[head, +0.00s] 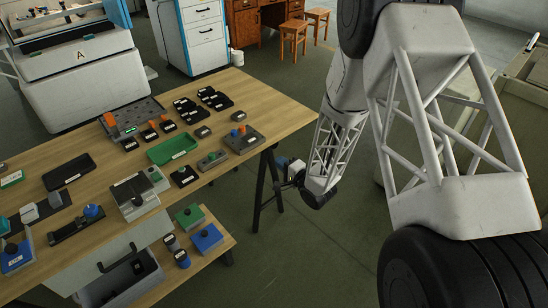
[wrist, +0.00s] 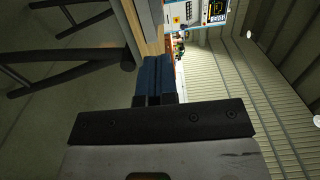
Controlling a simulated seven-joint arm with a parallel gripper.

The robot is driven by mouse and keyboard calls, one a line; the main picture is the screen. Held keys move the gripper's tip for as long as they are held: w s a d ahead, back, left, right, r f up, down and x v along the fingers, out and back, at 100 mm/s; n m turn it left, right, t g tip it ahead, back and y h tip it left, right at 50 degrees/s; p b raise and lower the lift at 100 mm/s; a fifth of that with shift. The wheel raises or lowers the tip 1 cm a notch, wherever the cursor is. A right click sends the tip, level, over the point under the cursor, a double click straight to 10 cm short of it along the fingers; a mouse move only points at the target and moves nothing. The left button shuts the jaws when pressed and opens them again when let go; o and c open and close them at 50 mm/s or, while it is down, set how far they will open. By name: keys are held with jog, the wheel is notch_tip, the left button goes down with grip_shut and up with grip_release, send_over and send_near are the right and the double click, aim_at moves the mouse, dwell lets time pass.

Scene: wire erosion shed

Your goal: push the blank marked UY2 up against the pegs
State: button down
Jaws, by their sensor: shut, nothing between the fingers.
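Several small dark blocks with white labels lie on the wooden workbench (head: 230,90), some in a group (head: 215,98) at the back. The labels are too small to read, so I cannot tell which is UY2. A grey plate (head: 150,106) with holes and an orange upright piece stands at the back left of the bench. I cannot tell for sure which pieces are the pegs. My gripper (head: 284,168) hangs off the right end of the bench, clear of everything on it. In the wrist view its blue fingers (wrist: 153,66) are shut and empty.
A green tray (head: 173,148), a grey scale-like device (head: 134,195) and a black tray (head: 68,170) occupy the bench. A lower shelf holds green (head: 190,216) and blue (head: 207,238) boxes. Bench leg (head: 270,185) stands near my gripper.

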aim_at(253, 142)
jog(key=x, duration=1.3)
jog(key=shift+w+a, duration=0.1)
jog(key=shift+a, duration=0.05)
jog(key=shift+x, duration=1.15)
jog(key=v, duration=1.4)
